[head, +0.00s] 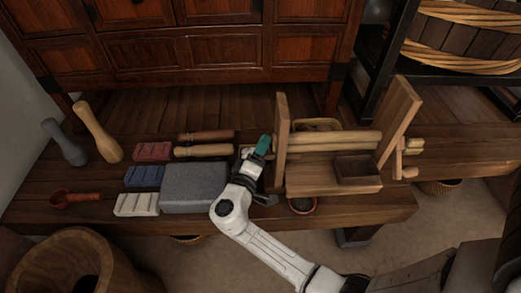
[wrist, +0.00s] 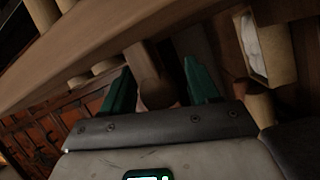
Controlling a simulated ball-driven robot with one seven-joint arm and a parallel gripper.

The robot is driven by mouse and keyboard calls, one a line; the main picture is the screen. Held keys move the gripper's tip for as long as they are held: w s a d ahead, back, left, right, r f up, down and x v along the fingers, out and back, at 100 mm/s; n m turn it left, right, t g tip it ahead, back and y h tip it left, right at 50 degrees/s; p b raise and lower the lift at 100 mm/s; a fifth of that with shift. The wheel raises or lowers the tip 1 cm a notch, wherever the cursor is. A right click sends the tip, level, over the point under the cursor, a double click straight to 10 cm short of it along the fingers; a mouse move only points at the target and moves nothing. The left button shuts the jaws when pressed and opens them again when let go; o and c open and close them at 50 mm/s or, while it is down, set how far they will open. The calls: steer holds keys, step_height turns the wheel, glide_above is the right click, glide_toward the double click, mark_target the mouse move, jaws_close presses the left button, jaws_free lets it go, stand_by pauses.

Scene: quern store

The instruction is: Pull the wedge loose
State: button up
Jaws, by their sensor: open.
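A wooden frame (head: 282,140) with two uprights and round rollers (head: 335,141) stands on the low bench. My gripper (head: 263,145) is beside the outer face of its left upright, with a green finger pointing up. In the wrist view my gripper (wrist: 160,88) is open, its two green fingers apart. A wooden piece (wrist: 150,80), which looks like the wedge, stands between the fingers, beside a long plank of the frame (wrist: 120,48). I cannot tell whether the fingers touch it. In the head view this piece is hidden behind my gripper.
A grey stone block (head: 195,188), coloured slabs (head: 143,176) and wooden rods (head: 205,151) lie to the left on the bench (head: 100,212). A small box (head: 357,169) sits in the frame. A cabinet (head: 220,53) closes the back.

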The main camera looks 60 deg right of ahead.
steer(key=shift+d, duration=0.1)
jaws_close()
stand_by(0.6)
